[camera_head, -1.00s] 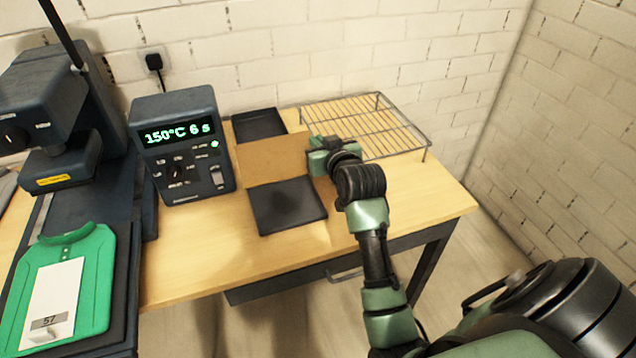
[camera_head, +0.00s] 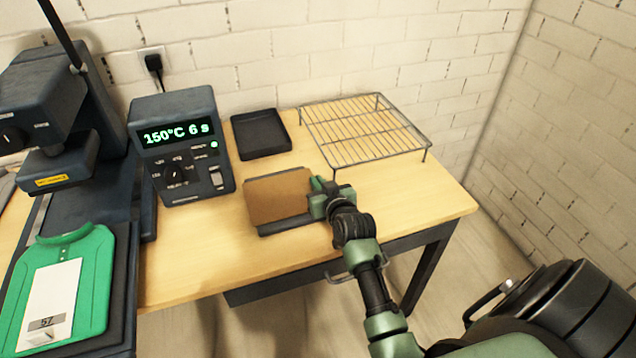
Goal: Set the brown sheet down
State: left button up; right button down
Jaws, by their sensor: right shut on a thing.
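The brown sheet (camera_head: 278,196) lies nearly flat over the front black tray (camera_head: 285,228), covering most of it; only the tray's front and side rims show. I cannot tell whether the sheet touches the tray's floor. My right gripper (camera_head: 318,198) is at the sheet's right edge and is shut on it. My left gripper is not in view.
An empty black tray (camera_head: 262,134) sits behind. A wire rack (camera_head: 365,130) stands at the back right. A control box (camera_head: 182,147) reading 150°C 6 s stands left, beside a press (camera_head: 60,110) with a green shirt (camera_head: 90,262) and white card. The table's right front is clear.

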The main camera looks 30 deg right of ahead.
jog(key=shift+f, duration=0.1)
jog(key=c, duration=1.6)
grip_release()
jog(key=shift+r, duration=0.25)
jog(key=v, duration=1.2)
jog(key=shift+f, duration=0.15)
